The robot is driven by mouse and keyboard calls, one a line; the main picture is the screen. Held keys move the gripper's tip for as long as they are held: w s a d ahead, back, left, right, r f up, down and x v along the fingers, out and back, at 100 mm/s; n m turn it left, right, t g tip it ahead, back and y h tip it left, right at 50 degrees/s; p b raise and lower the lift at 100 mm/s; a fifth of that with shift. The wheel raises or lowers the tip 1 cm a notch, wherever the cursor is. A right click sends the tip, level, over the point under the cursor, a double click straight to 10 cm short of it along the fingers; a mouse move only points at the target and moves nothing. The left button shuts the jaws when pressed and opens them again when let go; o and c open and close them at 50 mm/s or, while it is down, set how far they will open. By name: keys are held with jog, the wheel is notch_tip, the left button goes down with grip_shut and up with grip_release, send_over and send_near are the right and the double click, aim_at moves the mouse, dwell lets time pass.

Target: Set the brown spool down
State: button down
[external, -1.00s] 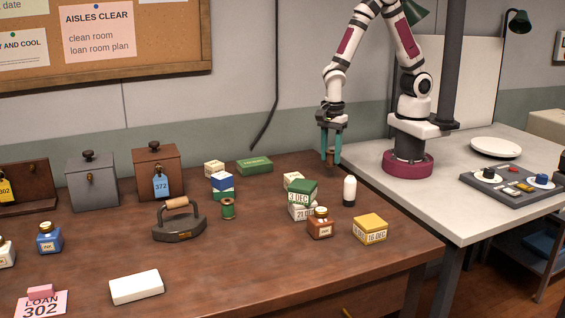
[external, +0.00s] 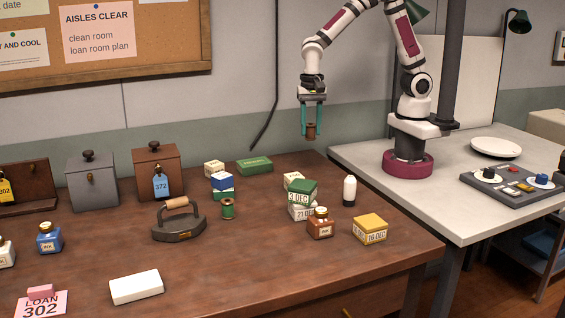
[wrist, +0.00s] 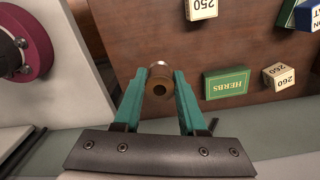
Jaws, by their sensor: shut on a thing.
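The brown spool (external: 311,130) is held between the teal fingers of my gripper (external: 312,125), in the air above the back right part of the brown table (external: 240,268). In the wrist view the spool (wrist: 159,82) sits upright between the two fingertips (wrist: 158,78), and its round end with a centre hole faces the camera. My gripper is shut on it. The spool is clear of the table and touches nothing else that I can see.
An iron (external: 180,226) stands left of the green spool. Bare table lies in front of it.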

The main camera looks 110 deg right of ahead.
jog(key=w+a+n, duration=1.5)
jog(key=a+n, duration=0.3)
jog(key=n, duration=0.2)
jog(key=a+f+n, duration=0.2)
jog(key=a, duration=0.4)
jog(key=a+f+n, duration=0.2)
jog(key=a+f, duration=0.1)
jog(key=a, duration=0.4)
jog(key=w+a+f+n, duration=0.1)
jog(key=a+f+n, duration=0.1)
jog(key=a, duration=0.5)
jog(key=shift+a+f+n, duration=0.2)
jog(key=shift+f+n, duration=0.15)
jog(key=shift+n, duration=0.25)
jog(key=shift+a+f, duration=0.15)
jog(key=shift+f, duration=1.9)
jog(key=shift+f, duration=0.1)
jog(key=shift+c, duration=2.3)
grip_release()
